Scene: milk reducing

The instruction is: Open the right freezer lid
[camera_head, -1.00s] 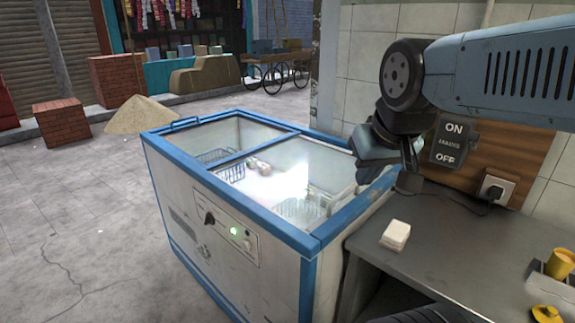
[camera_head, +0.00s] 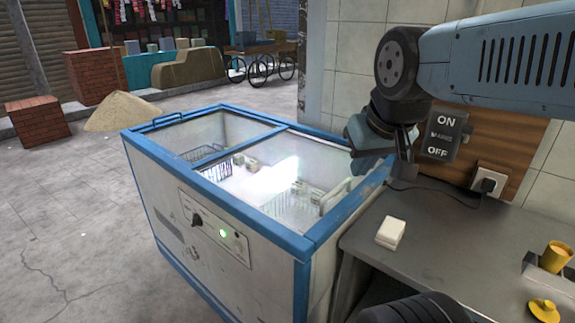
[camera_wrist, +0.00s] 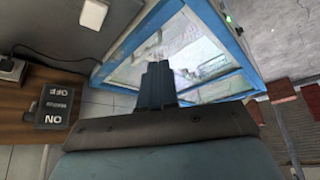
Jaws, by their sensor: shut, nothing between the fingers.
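The chest freezer (camera_head: 215,235) is white with blue edging and stands left of the counter. Its right lid (camera_head: 262,190) is a blue-framed glass pane lying flat, with wire baskets and packs visible under it. No handle on the right lid is visible; my gripper covers part of its right edge. My gripper (camera_head: 362,165) is over the freezer's back right edge, beside the wall. In the wrist view my gripper (camera_wrist: 157,72) has its fingers together and empty, in front of the glass (camera_wrist: 205,55) and blue frame. I cannot tell whether it touches the lid.
The left lid (camera_head: 205,135) is down, with a blue handle (camera_head: 168,119) at its far end. A grey counter (camera_head: 430,235) stands close on the right, holding a white block (camera_head: 390,233) and a yellow cup (camera_head: 556,256). Open pavement lies left.

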